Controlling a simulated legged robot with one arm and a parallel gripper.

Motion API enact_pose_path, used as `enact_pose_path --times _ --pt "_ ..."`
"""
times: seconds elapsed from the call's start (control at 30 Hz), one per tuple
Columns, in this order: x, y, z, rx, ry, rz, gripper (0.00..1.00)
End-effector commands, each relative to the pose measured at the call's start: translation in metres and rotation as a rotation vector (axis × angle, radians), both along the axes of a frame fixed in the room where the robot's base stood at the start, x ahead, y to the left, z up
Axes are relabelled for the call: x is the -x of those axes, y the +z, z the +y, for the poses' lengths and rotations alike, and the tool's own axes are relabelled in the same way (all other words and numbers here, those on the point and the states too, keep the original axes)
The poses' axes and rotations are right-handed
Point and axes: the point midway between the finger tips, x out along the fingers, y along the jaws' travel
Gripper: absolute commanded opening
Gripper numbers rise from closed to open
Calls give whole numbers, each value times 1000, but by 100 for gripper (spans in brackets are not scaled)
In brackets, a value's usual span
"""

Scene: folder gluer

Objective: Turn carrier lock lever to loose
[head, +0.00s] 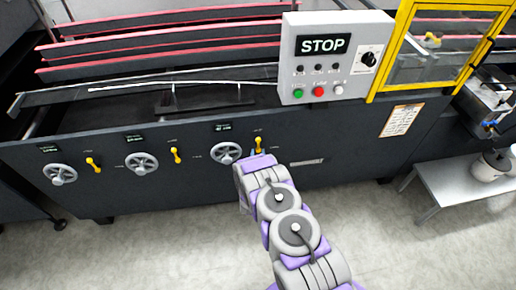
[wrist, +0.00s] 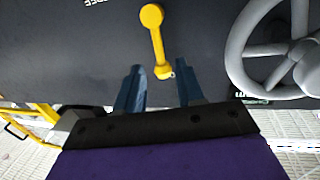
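Three yellow levers sit on the dark machine panel, each to the right of a grey handwheel. My gripper is at the rightmost yellow lever (head: 258,144); the small labels are too blurred in the head view to tell which is the carrier lock.
The nearest handwheel (head: 226,153) is close beside my gripper; it also shows in the wrist view (wrist: 275,45). A control box (head: 335,90) with a STOP sign stands above. A yellow-framed guard (head: 408,15) and a metal side table (head: 448,178) are at right.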

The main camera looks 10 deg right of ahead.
Motion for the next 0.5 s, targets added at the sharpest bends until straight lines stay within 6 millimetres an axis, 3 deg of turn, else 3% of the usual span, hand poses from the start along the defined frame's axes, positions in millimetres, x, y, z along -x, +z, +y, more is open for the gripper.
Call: enact_pose_path --times 0.2,0.5 --pt "-34 -2 -5 -2 0 0 38" --pt "-51 0 -7 0 1 -1 38"
